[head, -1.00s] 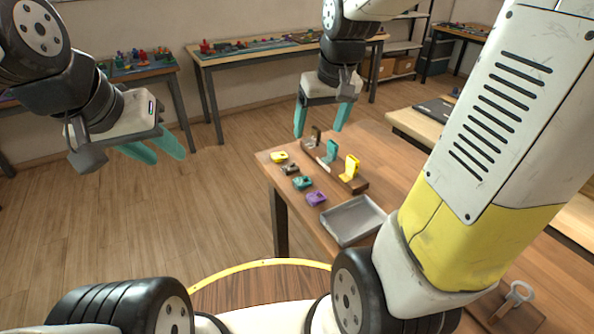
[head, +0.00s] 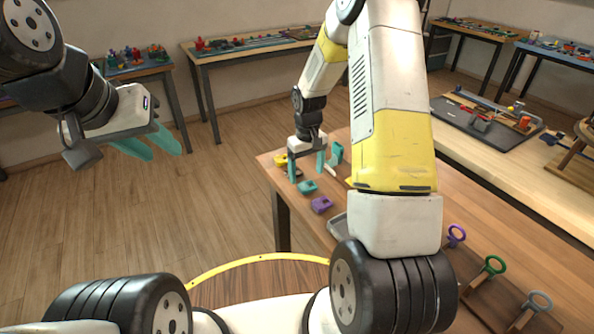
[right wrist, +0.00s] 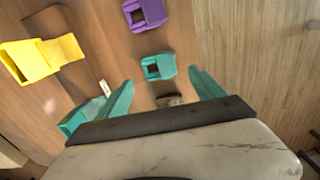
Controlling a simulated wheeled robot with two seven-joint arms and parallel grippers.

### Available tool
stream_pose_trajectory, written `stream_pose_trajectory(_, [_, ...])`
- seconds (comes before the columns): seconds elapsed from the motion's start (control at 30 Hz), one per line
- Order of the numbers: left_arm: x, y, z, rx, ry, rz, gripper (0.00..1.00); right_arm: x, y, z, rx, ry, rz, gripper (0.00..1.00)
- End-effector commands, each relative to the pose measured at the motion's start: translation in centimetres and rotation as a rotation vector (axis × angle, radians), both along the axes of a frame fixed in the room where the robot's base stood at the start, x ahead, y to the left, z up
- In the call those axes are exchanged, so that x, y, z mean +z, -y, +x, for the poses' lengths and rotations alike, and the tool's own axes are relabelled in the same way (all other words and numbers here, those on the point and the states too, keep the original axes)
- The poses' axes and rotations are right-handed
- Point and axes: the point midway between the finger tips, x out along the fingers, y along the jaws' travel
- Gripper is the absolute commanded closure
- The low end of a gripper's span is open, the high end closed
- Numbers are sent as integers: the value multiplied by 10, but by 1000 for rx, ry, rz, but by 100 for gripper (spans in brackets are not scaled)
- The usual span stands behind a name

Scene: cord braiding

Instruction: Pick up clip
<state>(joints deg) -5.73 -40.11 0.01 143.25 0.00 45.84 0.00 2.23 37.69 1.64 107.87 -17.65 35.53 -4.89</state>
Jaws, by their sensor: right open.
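In the right wrist view the purple clip (right wrist: 145,14) and teal clip (right wrist: 158,67) lie beyond the fingers. A dark grey-brown clip (right wrist: 170,100) lies between the fingers, partly hidden by the gripper's body. My right gripper (head: 306,170) is open and empty, pointing down above the dark clip's end of the row. My left gripper (head: 150,145) is open and empty, off to the left, away from the table.
An upright teal piece (head: 337,153) stands just beside my right gripper; an upright yellow piece (right wrist: 35,60) shows in the wrist view. A grey tray (head: 338,226) is mostly behind my right arm. Tools with purple, green and grey ring handles (head: 490,266) stand at the right.

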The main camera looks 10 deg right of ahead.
Motion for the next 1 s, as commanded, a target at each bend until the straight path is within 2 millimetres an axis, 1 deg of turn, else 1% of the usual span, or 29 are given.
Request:
stream_pose_trajectory(0.03, [0, 0, 0, 0, 0, 0, 64, -10, 1, -2, 1, -5, -1, 22])
stream_pose_trajectory(0.1, [0, 0, 0, 0, 0, 0, 64, -21, 1, -4, 1, -5, -1, 22])
stream_pose_trajectory(0.23, [0, 0, 0, 0, 0, 0, 64, -35, 1, -3, 0, -3, -1, 22])
stream_pose_trajectory(0.33, [0, 0, 0, 0, 0, 0, 64, -39, 1, -2, 0, -1, -1, 22])
stream_pose_trajectory(0.5, [0, 0, 0, 0, 0, 0, 64, -39, 1, -2, 0, 0, -1, 22])
stream_pose_trajectory(0.53, [0, 0, 0, 0, 0, 0, 64, -39, 1, -2, 0, 0, -1, 24])
stream_pose_trajectory(0.83, [0, 0, 0, 0, 0, 0, 64, -39, 1, -2, 0, -1, -1, 83])
stream_pose_trajectory(0.87, [0, 0, 0, 0, 0, 0, 64, -39, 1, -2, 0, -1, -1, 86])
stream_pose_trajectory(1.0, [0, 0, 0, 0, 0, 0, 64, -39, 1, -2, 0, -1, -1, 86])
